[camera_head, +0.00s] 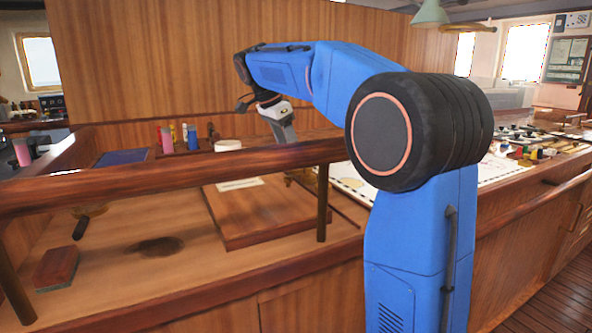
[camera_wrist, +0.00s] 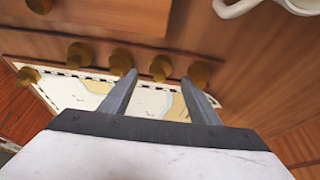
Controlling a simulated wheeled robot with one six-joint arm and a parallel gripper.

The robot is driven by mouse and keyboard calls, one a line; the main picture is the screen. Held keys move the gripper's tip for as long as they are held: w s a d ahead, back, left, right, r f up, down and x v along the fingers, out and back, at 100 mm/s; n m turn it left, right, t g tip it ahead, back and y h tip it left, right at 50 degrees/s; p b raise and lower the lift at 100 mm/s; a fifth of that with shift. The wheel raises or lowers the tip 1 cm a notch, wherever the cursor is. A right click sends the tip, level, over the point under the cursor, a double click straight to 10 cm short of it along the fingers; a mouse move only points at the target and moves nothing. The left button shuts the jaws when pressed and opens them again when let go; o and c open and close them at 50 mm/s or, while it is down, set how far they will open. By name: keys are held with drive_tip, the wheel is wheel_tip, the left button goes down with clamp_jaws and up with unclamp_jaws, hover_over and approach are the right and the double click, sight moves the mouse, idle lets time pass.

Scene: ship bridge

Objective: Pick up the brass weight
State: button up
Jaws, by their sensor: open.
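Several brass weights show in the wrist view, round and gold-brown, in a loose row along the edge of a chart (camera_wrist: 150,103). One brass weight (camera_wrist: 160,67) appears between my fingertips, with others at left (camera_wrist: 80,54), near the left finger (camera_wrist: 120,61) and beyond the right finger (camera_wrist: 200,73). Another (camera_wrist: 39,5) is at the top left. My gripper (camera_wrist: 159,76) is open and empty; its height above the weights is hard to tell. In the head view my gripper (camera_head: 286,131) points down behind the wooden rail, and the brass pieces below it are mostly hidden.
The wooden rail (camera_head: 180,178) crosses in front of the counter. A wooden board (camera_head: 262,212), a reddish block (camera_head: 57,268) and small bottles (camera_head: 192,138) are on the counter. A white cup (camera_wrist: 240,7) is at the wrist view's top right. The chart table is cluttered at right.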

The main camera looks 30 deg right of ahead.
drive_tip(key=x, duration=0.4)
drive_tip(key=shift+d, duration=0.1)
drive_tip(key=c, duration=1.3)
